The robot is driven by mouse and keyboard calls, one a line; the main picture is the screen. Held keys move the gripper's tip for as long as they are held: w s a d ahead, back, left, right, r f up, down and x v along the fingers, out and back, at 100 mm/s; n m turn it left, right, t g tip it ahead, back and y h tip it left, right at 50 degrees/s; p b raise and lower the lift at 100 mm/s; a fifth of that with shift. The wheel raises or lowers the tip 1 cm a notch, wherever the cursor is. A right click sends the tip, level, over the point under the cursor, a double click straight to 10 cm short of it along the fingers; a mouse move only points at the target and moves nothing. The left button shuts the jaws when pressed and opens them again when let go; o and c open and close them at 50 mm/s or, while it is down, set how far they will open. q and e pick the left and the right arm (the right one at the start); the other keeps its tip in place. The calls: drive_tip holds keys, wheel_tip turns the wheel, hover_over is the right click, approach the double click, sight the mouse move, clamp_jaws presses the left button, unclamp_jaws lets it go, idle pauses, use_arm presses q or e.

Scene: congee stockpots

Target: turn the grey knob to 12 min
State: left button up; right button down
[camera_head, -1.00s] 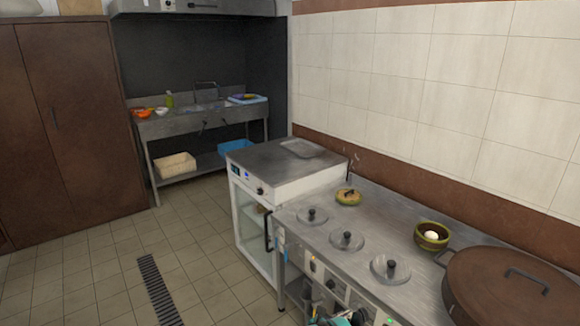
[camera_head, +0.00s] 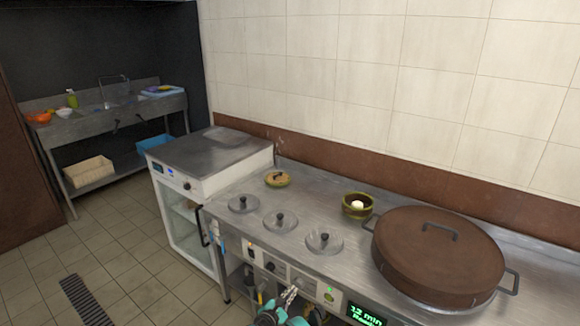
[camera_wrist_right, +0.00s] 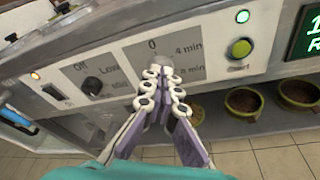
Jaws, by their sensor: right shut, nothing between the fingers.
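The timer dial (camera_wrist_right: 196,73) on the stove's front panel is marked 0, 4 min and 8 min in the right wrist view. My right gripper (camera_wrist_right: 161,82) is shut and empty, its fingertips in front of this dial. The grey knob is mostly hidden behind the fingertips, so its pointer and any touch cannot be told. In the head view my right gripper (camera_head: 290,295) is at the panel, low in the picture. A green-lettered display (camera_head: 365,314) reads 12 min, with a second line partly cut off. My left gripper is not in view.
A black knob (camera_wrist_right: 92,86) marked Off, Low and Max is left of the dial, and a green button (camera_wrist_right: 241,48) is right of it. Bowls (camera_wrist_right: 299,92) stand on a shelf below. A big brown lidded pot (camera_head: 438,252) stands on the counter.

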drive_tip(key=shift+d+r+x, duration=0.1)
drive_tip(key=shift+r+x, duration=0.05)
drive_tip(key=shift+x, duration=0.65)
drive_tip(key=shift+d+r+x, duration=0.1)
drive_tip(key=shift+r+x, duration=0.1)
drive_tip(key=shift+x, duration=0.55)
drive_tip(key=shift+d+r+x, duration=0.1)
drive_tip(key=shift+r+x, duration=0.05)
drive_tip(key=shift+x, duration=0.65)
drive_tip(key=shift+a+f, duration=0.1)
drive_tip(key=shift+f, duration=0.1)
drive_tip(key=shift+s+f, duration=0.15)
drive_tip(key=shift+s, duration=0.05)
drive_tip(key=shift+d, duration=0.25)
drive_tip(key=shift+s+r, duration=0.15)
drive_tip(key=shift+r, duration=0.2)
approach(304, 278)
drive_tip(key=shift+s+a+f, duration=0.3)
drive_tip(key=shift+a+f, duration=0.05)
drive_tip(key=shift+f, duration=0.2)
